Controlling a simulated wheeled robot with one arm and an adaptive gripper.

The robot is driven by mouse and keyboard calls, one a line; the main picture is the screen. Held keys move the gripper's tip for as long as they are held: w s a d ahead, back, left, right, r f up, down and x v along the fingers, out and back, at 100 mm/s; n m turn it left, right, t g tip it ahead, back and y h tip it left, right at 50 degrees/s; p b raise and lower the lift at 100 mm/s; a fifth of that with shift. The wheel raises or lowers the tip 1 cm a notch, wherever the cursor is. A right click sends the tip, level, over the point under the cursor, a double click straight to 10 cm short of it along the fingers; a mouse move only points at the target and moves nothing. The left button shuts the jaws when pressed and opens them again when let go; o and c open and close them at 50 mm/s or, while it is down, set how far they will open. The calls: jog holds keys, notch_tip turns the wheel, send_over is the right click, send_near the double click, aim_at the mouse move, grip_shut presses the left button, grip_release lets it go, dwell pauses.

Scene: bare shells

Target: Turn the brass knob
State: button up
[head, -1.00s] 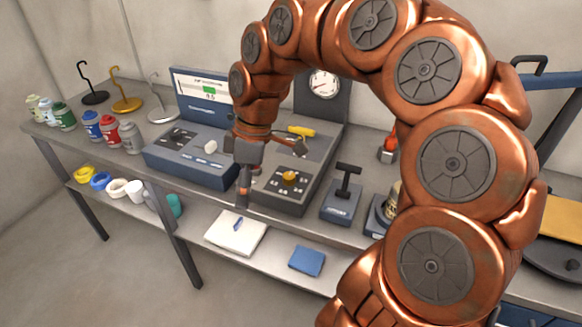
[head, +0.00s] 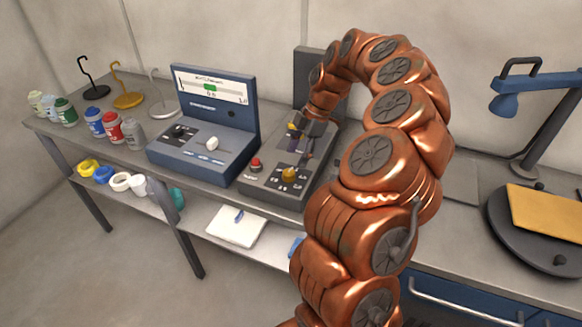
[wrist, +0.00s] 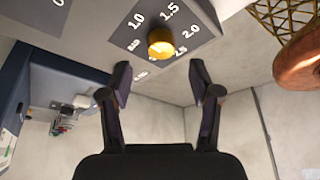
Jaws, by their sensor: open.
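The brass knob (head: 288,174) sits on the dark grey control box on the bench. It also shows in the wrist view (wrist: 160,42), ringed by a printed number scale with 1.0, 1.5 and 2.0. My gripper (wrist: 160,80) is open and empty, its two dark fingers apart. In the wrist view the knob lies beyond the gap between the fingertips, and neither finger appears to touch it. In the head view my gripper (head: 304,146) is above and behind the knob, and its fingertips are hard to make out.
A red button (head: 256,165) is left of the knob. A blue console (head: 205,150) with a white lever and raised screen stands left of the box. Several bottles and hook stands are farther left. A lamp (head: 507,103) is at right.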

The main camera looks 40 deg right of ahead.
aim_at(290, 172)
jog(key=shift+p+x, duration=1)
jog(key=shift+x, duration=1.95)
jog(key=shift+a, duration=0.1)
jog(key=shift+r, duration=0.1)
jog(key=c, duration=1.1)
